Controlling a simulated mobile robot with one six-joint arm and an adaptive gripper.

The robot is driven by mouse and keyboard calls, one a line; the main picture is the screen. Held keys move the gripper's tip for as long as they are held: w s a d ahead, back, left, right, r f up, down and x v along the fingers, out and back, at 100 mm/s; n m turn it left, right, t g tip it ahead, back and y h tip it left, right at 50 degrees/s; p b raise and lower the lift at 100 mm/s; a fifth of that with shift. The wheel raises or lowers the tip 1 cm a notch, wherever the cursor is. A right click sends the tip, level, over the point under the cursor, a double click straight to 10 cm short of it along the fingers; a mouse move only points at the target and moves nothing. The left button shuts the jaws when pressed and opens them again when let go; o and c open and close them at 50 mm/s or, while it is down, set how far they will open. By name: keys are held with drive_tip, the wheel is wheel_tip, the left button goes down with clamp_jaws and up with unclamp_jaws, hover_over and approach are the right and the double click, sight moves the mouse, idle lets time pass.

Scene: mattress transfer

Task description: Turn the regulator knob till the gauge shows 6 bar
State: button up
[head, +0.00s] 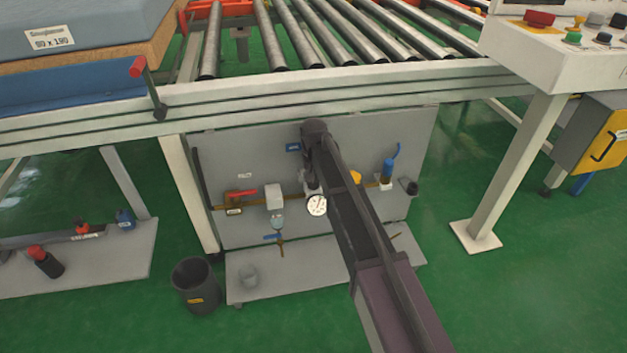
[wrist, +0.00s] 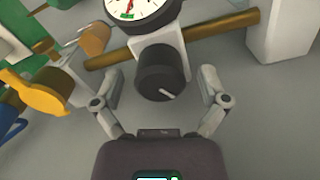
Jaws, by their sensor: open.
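The regulator knob (wrist: 162,80) is a black cylinder with a light pointer mark, in the middle of the wrist view. In the head view my arm hides it. The gauge (wrist: 132,8) sits just beyond the knob on the regulator body, with a white face, a red needle and a green mark; the top is cut off. The gauge also shows in the head view (head: 317,205), too small to read. My gripper (wrist: 160,95) is open, with one finger on each side of the knob and visible gaps to it. In the head view its fingers are mostly hidden behind my arm.
A brass pipe (wrist: 220,27) runs across the grey panel (head: 235,150). A yellow handle (wrist: 38,92) is close on the left in the wrist view. A red-handled valve (head: 240,194) and a blue valve (head: 388,168) are on the pipe. Conveyor rollers (head: 330,30) are above.

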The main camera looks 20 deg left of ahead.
drive_tip(key=shift+m, duration=0.4)
wheel_tip(320, 180, up, 14)
drive_tip(key=p, duration=1.3)
drive_tip(key=shift+p, duration=0.4)
drive_tip(key=shift+f, duration=0.1)
drive_tip(key=s+d+m, duration=0.1)
drive_tip(key=s+d, duration=0.1)
drive_tip(key=d, duration=1)
drive_tip(key=s+d, duration=0.3)
drive_tip(key=d, duration=0.9)
drive_tip(key=s+d+m, duration=0.1)
drive_tip(key=s+d, duration=0.5)
drive_tip(key=d, duration=0.4)
drive_tip(key=s+d, duration=0.6)
drive_tip(key=d, duration=0.3)
wheel_tip(320, 180, up, 32)
drive_tip(key=p, duration=3.1)
drive_tip(key=shift+p, duration=0.4)
drive_tip(key=shift+w+f, duration=0.1)
drive_tip(key=shift+f, duration=0.05)
